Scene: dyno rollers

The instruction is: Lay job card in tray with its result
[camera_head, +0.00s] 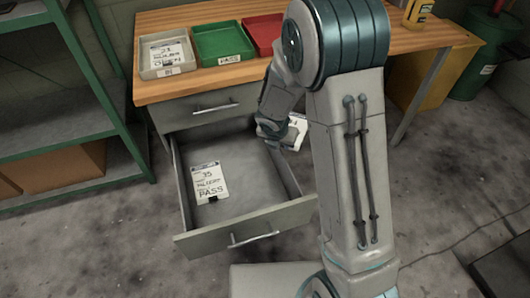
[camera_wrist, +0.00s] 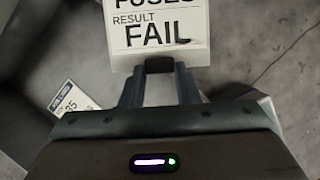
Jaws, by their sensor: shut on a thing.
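My gripper (camera_wrist: 160,88) is shut on a white job card (camera_wrist: 160,30) that reads "FUSES" and "RESULT FAIL". In the head view my gripper (camera_head: 278,133) and the held card (camera_head: 298,130) are above the right side of the open drawer. Another job card (camera_head: 210,182), reading 35 and PASS, lies in the drawer; part of it shows in the wrist view (camera_wrist: 70,100). On the bench stand a green tray (camera_head: 226,61) labelled PASS and a red tray (camera_head: 248,35), partly hidden by my arm. A grey tray (camera_head: 147,73) at left holds a card (camera_head: 168,53).
The open drawer (camera_head: 240,212) juts out below the wooden bench (camera_head: 152,92). A green-framed shelf (camera_head: 128,130) stands at left. A yellow item (camera_head: 418,12) is on the bench at right. A yellow bin (camera_head: 437,77) and a green barrel (camera_head: 478,75) stand at right.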

